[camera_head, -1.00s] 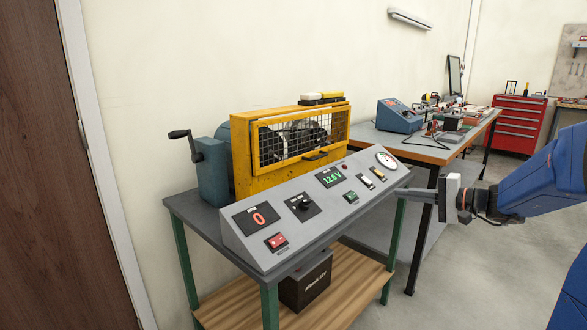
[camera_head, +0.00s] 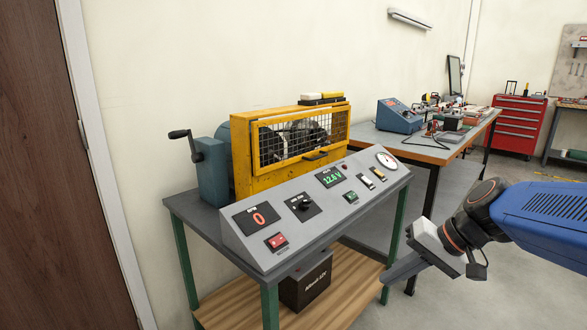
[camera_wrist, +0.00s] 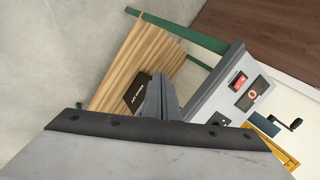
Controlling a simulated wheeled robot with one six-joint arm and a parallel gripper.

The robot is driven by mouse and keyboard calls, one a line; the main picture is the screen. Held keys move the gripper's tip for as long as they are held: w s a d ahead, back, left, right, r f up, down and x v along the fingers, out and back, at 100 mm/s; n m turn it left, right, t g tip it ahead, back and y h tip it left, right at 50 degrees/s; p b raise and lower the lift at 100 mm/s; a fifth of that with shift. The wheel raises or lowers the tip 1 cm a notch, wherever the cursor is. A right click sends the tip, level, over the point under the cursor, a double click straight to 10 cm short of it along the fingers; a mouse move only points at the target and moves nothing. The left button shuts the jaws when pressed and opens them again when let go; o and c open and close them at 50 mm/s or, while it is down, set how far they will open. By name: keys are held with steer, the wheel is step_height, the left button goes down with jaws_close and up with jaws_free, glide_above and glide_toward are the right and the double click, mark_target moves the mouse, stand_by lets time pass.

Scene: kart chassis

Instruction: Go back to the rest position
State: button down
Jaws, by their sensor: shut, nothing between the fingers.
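My gripper (camera_head: 402,268) is on the right in the head view, just off the right front of the test bench, pointing left and down. Its fingers are together and hold nothing. In the wrist view the shut fingers (camera_wrist: 160,97) stand in the middle, in front of the bench's lower shelf. The bench's sloped control panel (camera_head: 318,212) lies left of my gripper, with a gap that I cannot measure. The panel also shows in the wrist view (camera_wrist: 226,84), to the right of the fingers.
The bench carries a yellow mesh cage (camera_head: 290,142) and a hand crank (camera_head: 190,143). A black box (camera_head: 306,282) sits on its wooden lower shelf (camera_head: 345,290). A second workbench (camera_head: 425,150) and a red drawer cabinet (camera_head: 517,122) stand behind. Floor to the right is clear.

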steer(key=s+d+f+n+h, duration=0.1)
steer(key=s+d+f+h, duration=0.1)
steer(key=s, duration=0.4)
steer(key=s+d+f+n+t+h, duration=0.1)
steer(key=s+d+f+h, duration=0.1)
steer(key=s+d+h, duration=0.2)
steer(key=shift+s+d+n+h, duration=0.35)
steer(key=shift+s+d, duration=0.2)
steer(key=shift+s, duration=1.1)
